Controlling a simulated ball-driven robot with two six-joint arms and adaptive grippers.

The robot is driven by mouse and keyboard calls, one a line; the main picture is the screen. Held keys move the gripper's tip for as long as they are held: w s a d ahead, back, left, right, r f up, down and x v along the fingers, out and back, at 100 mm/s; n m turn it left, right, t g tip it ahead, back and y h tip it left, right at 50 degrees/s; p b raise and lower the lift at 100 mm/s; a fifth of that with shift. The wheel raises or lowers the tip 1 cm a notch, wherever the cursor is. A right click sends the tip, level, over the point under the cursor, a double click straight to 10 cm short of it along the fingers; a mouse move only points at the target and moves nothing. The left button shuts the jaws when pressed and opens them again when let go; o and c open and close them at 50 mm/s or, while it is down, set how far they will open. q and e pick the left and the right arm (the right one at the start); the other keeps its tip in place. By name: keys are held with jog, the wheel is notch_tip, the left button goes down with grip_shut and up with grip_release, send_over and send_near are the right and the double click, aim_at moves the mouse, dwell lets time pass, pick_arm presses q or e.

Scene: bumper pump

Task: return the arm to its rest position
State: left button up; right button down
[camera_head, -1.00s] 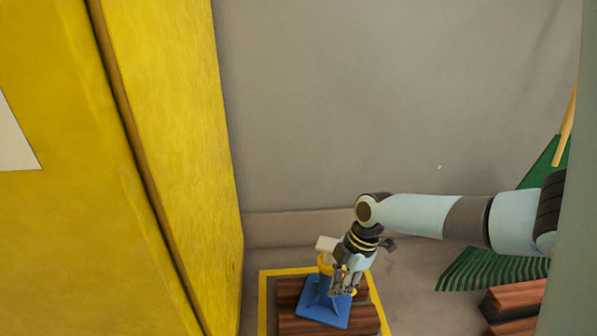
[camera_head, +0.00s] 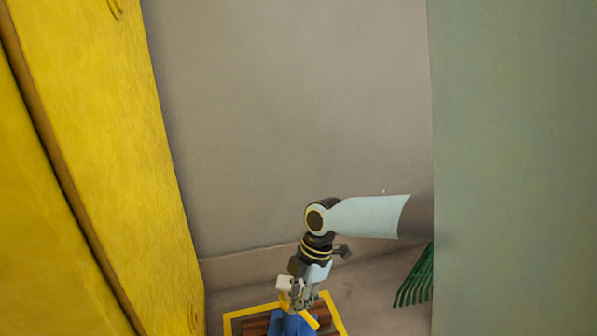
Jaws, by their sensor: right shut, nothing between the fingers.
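My right arm comes in from the right, partly hidden behind a grey-green surface. My right gripper (camera_head: 304,303) points down at the bottom of the view. It is shut with nothing seen between its fingers. The blue pump (camera_head: 291,324) is just below and behind it, with its white top part (camera_head: 284,284) beside the gripper on the left. I cannot tell whether the gripper touches the pump. The lower part of the pump is cut off by the frame's bottom edge. My left gripper is not in view.
A tall yellow cabinet (camera_head: 110,150) fills the left. A grey-green surface (camera_head: 515,170) fills the right. A yellow frame (camera_head: 228,325) with brown wood (camera_head: 256,325) lies around the pump. A green rake-like head (camera_head: 417,280) shows at right. The grey wall (camera_head: 290,100) is bare.

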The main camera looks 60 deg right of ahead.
dwell(0.6)
jog(key=s+a+r+m+g+h, duration=0.1)
jog(key=s+a+m, duration=0.4)
jog(key=s+a, duration=1.15)
jog(key=w+d+r+m+h, duration=0.3)
jog(key=r+m, duration=0.2)
jog(key=m, duration=0.2)
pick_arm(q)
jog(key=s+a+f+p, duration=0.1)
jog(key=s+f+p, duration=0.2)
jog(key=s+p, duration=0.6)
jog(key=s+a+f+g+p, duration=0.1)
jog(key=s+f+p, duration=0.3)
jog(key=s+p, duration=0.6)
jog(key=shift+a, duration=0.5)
pick_arm(e)
jog(key=s+d+f, duration=0.1)
jog(key=s+f, duration=0.2)
jog(key=s, duration=0.6)
jog(key=s+d+f, duration=0.1)
jog(key=s+f, duration=0.3)
jog(key=s, duration=0.6)
jog(key=shift+d+f, duration=0.25)
jog(key=shift+d, duration=0.15)
